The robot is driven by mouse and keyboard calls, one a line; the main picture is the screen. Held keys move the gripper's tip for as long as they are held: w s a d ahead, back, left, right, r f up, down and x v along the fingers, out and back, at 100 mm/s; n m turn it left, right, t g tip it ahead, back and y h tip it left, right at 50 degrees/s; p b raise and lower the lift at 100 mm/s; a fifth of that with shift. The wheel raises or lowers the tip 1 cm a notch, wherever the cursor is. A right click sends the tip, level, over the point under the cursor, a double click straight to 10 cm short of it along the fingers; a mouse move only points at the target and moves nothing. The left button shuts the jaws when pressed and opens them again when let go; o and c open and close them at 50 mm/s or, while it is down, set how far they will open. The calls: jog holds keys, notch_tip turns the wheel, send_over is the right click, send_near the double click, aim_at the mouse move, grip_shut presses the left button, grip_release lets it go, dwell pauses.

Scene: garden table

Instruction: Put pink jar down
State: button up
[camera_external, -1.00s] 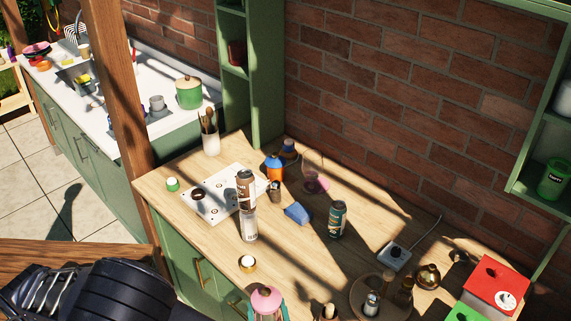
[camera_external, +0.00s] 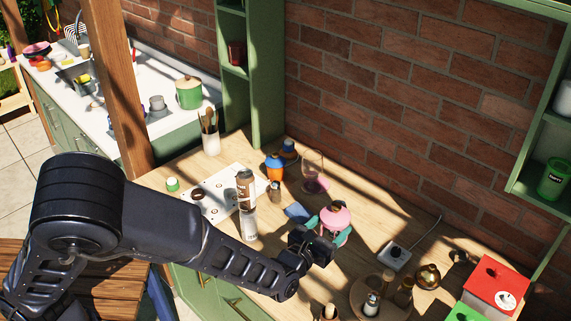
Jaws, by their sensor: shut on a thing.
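The pink jar (camera_external: 335,216) is in the external view, over the middle of the wooden counter (camera_external: 368,242). My gripper (camera_external: 334,232) has teal fingers and is shut on the jar, which appears upright. I cannot tell whether the jar's base touches the counter, because the fingers and wrist hide its lower part.
A blue object (camera_external: 297,212) lies close left of the jar. Stacked cans (camera_external: 246,188) stand farther left, and a wine glass (camera_external: 314,170) stands behind. A power socket (camera_external: 394,256) and a round wooden tray (camera_external: 356,303) are to the right and front. The dark can seen before is hidden.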

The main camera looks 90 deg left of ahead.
aim_at(343, 213)
jog(key=w+a+r+m+t+h, duration=0.1)
jog(key=w+r+m+t+h, duration=0.1)
jog(key=shift+w+a+r, duration=0.2)
jog(key=shift+a+r, duration=0.15)
jog(key=shift+r, duration=0.05)
jog(key=shift+w+a+r+m+t+h, duration=0.15)
jog(key=shift+w+r+m+t+h, duration=0.3)
jog(key=shift+m+t+h, duration=0.35)
notch_tip(343, 213, down, 20)
jog(key=shift+r, duration=0.1)
jog(key=shift+f, duration=0.2)
jog(key=o, duration=1.1)
